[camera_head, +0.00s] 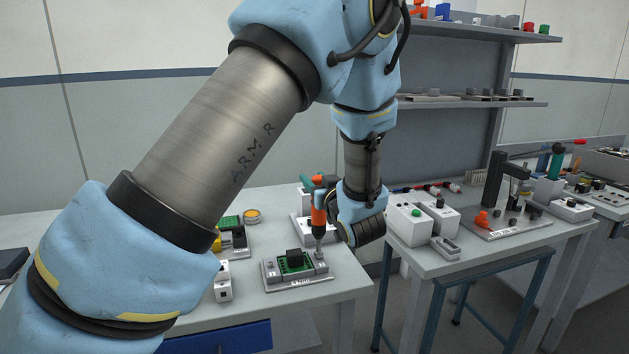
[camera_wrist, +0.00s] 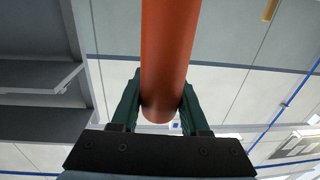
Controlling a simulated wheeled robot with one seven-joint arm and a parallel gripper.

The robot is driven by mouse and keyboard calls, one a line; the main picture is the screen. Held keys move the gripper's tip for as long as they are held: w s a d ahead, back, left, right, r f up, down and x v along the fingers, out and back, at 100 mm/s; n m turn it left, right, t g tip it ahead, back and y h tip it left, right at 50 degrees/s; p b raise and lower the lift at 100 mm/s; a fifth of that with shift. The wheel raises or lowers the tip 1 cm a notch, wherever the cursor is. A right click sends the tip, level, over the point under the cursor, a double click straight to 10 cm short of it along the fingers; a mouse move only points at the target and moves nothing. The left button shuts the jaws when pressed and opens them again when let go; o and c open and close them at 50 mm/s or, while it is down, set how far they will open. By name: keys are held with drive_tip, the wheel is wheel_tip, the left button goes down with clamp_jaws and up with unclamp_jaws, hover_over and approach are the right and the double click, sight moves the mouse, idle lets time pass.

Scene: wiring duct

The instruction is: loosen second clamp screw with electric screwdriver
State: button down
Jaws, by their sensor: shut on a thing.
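My gripper (camera_wrist: 160,105) is shut on the electric screwdriver (camera_wrist: 168,50), whose orange body stands between the green fingers in the wrist view. In the head view the orange screwdriver (camera_head: 318,212) hangs upright with its tip down at the right end of a small grey fixture. The fixture (camera_head: 283,280) holds a green board (camera_head: 295,262) with a black block on it, between grey clamp ends. The tip looks to be at or just above the right clamp (camera_head: 320,265); contact cannot be told. The clamp screws are too small to make out.
White blocks (camera_head: 222,282) and a green-and-yellow device (camera_head: 233,238) stand left of the fixture. A white box (camera_head: 302,228) is behind it. A second table at right carries white boxes (camera_head: 408,224) and a black stand (camera_head: 493,180). The near front of the table is clear.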

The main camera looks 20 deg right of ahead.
idle(0.8)
wheel_tip(320, 180, up, 6)
drive_tip(key=p, duration=0.3)
drive_tip(key=shift+p, duration=0.4)
idle(0.8)
